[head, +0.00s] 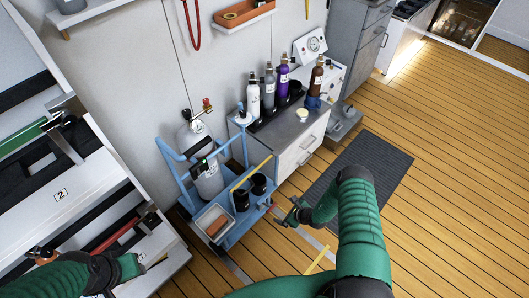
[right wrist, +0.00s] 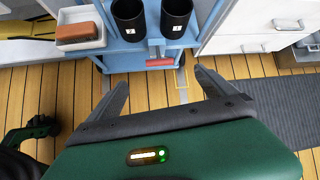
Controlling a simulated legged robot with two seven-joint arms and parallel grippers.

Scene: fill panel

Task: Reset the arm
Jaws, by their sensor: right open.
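My right arm (head: 362,230) is green and reaches up from the bottom of the head view. Its dark gripper (head: 290,213) is in front of the blue cart's right side, above the floor. In the right wrist view the two fingers of this gripper (right wrist: 162,84) are spread apart with nothing between them. Wood floor and the cart's lower edge show beyond them. My left arm (head: 60,277) comes in at the bottom left of the head view, beside the white shelving. Its fingers are too unclear to judge.
The blue cart (head: 232,237) carries a gas cylinder (head: 208,178), two black cups (right wrist: 128,18) and a tray with a brown block (right wrist: 77,32). A counter (head: 290,130) with bottles stands behind. White shelving (head: 95,180) is at left. The dark mat (head: 385,160) and floor at right are clear.

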